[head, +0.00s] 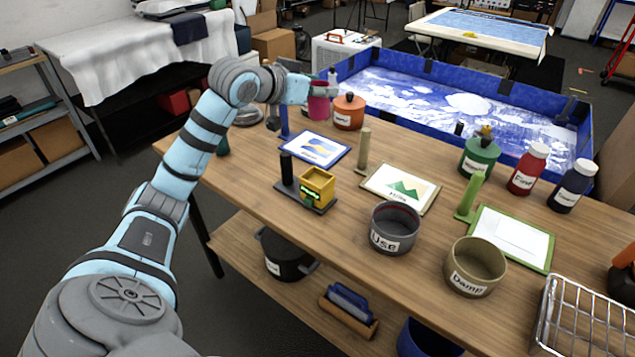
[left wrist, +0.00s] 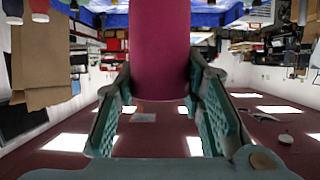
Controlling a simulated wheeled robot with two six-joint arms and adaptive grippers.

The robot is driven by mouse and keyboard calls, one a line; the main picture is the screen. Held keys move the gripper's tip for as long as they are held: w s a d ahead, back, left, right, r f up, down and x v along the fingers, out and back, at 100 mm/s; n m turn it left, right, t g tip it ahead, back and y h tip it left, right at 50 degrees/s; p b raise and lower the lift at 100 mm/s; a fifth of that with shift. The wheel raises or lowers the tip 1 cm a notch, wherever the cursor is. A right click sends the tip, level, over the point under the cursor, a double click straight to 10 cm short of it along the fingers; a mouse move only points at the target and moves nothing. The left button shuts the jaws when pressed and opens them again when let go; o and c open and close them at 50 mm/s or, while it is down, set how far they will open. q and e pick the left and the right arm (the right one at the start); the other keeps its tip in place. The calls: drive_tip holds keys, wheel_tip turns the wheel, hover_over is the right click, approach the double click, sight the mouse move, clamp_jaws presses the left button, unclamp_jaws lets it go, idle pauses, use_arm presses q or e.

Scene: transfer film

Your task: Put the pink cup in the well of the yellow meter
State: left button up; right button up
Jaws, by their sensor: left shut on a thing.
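The pink cup (head: 318,108) is at the far left part of the wooden table, beside an orange pot. My left gripper (head: 314,92) is shut on it, reaching across from the left. In the left wrist view the cup (left wrist: 161,50) fills the space between the two green fingers (left wrist: 160,88). I cannot tell whether its base touches the table. The yellow meter (head: 318,184) stands nearer to me on a dark base with a black post. The inside of its well is hard to make out. My right gripper is not in view.
The orange pot (head: 348,112) stands close to the right of the cup. A blue-framed picture board (head: 315,150) lies between cup and meter, with a blue post at its left. A grey "Use" pot (head: 395,228) and a picture board (head: 400,188) lie right of the meter.

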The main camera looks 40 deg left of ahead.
use_arm(q)
wheel_tip(320, 180, down, 19)
drive_tip(key=b, duration=0.2)
drive_tip(key=shift+s+a+f+b, duration=0.15)
drive_tip(key=shift+f+b, duration=0.05)
drive_tip(key=shift+b, duration=0.1)
drive_tip(key=shift+f, duration=0.1)
drive_tip(key=o, duration=1.1)
drive_tip(key=shift+o, duration=0.2)
drive_tip(key=shift+s+a+r, duration=0.1)
drive_tip(key=shift+s+r, duration=0.2)
drive_tip(key=shift+s, duration=0.05)
drive_tip(key=p+v, duration=1)
drive_tip(key=v, duration=0.1)
drive_tip(key=shift+d, duration=0.3)
